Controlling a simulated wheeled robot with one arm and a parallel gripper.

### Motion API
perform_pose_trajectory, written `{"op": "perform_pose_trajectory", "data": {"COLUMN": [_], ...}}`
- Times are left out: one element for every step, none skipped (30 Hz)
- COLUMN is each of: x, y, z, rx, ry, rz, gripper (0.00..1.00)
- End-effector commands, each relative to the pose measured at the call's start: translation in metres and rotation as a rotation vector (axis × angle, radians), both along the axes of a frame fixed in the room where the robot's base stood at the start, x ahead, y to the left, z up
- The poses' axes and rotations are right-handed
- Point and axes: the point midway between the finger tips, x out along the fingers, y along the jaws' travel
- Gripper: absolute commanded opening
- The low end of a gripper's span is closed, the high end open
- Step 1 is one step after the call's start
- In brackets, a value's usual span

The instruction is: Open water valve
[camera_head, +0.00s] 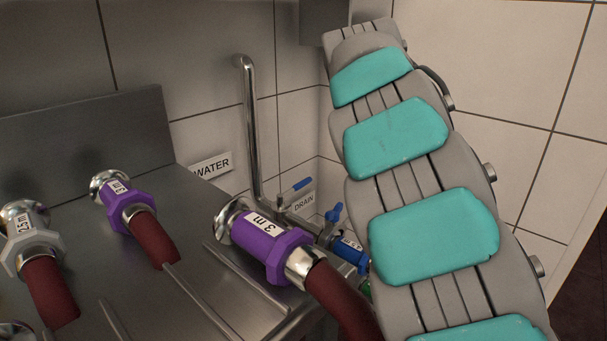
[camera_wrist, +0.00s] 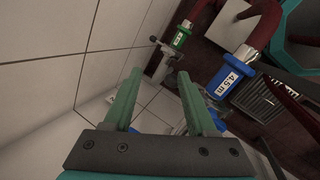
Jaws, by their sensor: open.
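In the head view a WATER sign (camera_head: 212,167) is on the wall left of a bent metal pipe (camera_head: 250,120). A blue lever (camera_head: 297,187) is near the pipe's foot, above a DRAIN sign (camera_head: 304,203). A second blue handle (camera_head: 333,213) is to its right, by a blue fitting (camera_head: 350,252). I cannot tell which handle belongs to the water valve. In the wrist view my gripper (camera_wrist: 160,75) is open, its two green fingers apart with nothing gripped. My gripper cannot be seen in the head view.
Hoses with purple couplings (camera_head: 270,245) and a grey coupling (camera_head: 30,238) lie on the metal counter (camera_head: 80,120). My arm covers the head view's right middle.

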Motion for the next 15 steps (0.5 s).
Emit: {"op": "perform_pose_trajectory", "data": {"x": [0.013,0.019,0.027,0.033,0.038,0.045,0.049,0.053,0.057,0.060,0.063,0.066,0.068,0.069,0.070], "y": [0.010,0.017,0.025,0.033,0.041,0.050,0.058,0.066,0.076,0.084,0.092,0.102,0.110,0.117,0.127], "z": [0.003,0.004,0.004,0.006,0.007,0.006,0.006,0.006,0.006,0.005,0.003,0.003,0.004,0.003,0.002], "rx": [-0.022,-0.038,-0.056,-0.069,-0.083,-0.100,-0.113,-0.125,-0.140,-0.152,-0.163,-0.177,-0.189,-0.198,-0.209], "ry": [0.006,0.010,0.018,0.019,0.021,0.030,0.033,0.038,0.044,0.048,0.054,0.056,0.057,0.059,0.060], "rz": [0.073,0.123,0.186,0.236,0.286,0.353,0.403,0.453,0.520,0.572,0.622,0.688,0.736,0.782,0.842], "gripper": [0.57,0.57,0.57,0.57,0.57,0.57,0.57,0.57,0.57,0.57,0.57,0.57,0.57,0.57,0.57]}}
